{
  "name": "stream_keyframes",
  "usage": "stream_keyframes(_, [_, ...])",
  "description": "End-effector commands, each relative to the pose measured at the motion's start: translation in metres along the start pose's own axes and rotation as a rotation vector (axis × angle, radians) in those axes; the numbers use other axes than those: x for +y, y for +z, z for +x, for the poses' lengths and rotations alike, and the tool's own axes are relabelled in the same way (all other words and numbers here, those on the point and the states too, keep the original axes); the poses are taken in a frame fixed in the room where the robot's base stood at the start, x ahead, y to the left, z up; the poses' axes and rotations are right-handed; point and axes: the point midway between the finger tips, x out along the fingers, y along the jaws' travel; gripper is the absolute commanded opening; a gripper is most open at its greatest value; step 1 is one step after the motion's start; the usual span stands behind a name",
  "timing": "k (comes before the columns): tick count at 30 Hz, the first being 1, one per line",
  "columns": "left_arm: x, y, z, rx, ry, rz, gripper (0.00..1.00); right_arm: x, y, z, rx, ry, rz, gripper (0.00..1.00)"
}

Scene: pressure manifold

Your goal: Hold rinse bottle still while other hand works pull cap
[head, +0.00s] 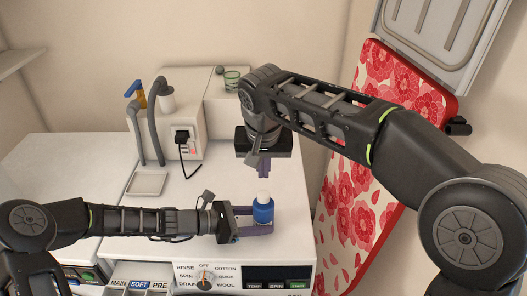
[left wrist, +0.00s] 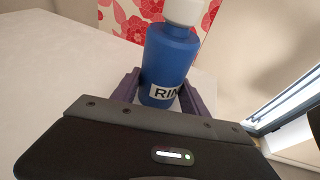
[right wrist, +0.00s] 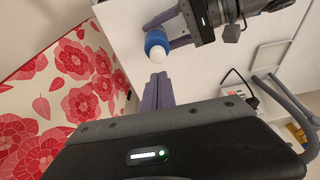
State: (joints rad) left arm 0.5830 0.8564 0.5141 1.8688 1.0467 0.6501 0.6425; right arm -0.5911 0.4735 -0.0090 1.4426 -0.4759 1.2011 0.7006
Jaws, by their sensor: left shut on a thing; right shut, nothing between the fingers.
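The rinse bottle (head: 262,210) is blue with a white pull cap (head: 263,196) and stands upright near the front right of the white worktop. In the left wrist view the bottle (left wrist: 168,62) shows part of a white label. My left gripper (head: 254,222) is shut on the bottle's body from the left. My right gripper (head: 263,168) is shut and empty, pointing down above and behind the bottle, apart from the cap. In the right wrist view the cap (right wrist: 158,55) lies just beyond my right fingertips (right wrist: 158,78).
A dispenser unit (head: 185,125) with grey hoses and a plugged cable stands at the back. A shallow tray (head: 147,184) lies to the left. A green-banded glass (head: 231,80) is behind. A floral ironing board (head: 355,200) leans at the right. The worktop's middle is clear.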

Motion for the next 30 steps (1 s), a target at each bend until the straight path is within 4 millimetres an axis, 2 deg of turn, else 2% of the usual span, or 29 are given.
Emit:
stream_keyframes(3, [0.000, 0.000, 0.000, 0.000, 0.000, 0.000, 0.29, -0.001, -0.001, -0.028, 0.004, -0.003, 0.000, 0.00])
stream_keyframes(10, [0.000, 0.000, 0.000, 0.000, 0.000, 0.000, 0.29, -0.001, -0.001, -0.062, 0.001, -0.001, -0.001, 0.00])
stream_keyframes(15, [0.000, 0.000, 0.000, 0.000, 0.000, 0.000, 0.29, 0.000, 0.000, -0.070, 0.001, -0.001, -0.001, 0.00])
stream_keyframes(25, [0.000, 0.000, 0.000, 0.000, 0.000, 0.000, 0.29, 0.000, 0.000, -0.070, 0.000, 0.000, 0.000, 0.00])
stream_keyframes(26, [0.000, 0.000, 0.000, 0.000, 0.000, 0.000, 0.54, 0.000, 0.000, -0.070, 0.000, 0.000, 0.000, 0.00])
stream_keyframes(30, [0.000, 0.000, 0.000, 0.000, 0.000, 0.000, 0.65, 0.000, 0.000, -0.070, 0.000, 0.000, 0.000, 0.00])
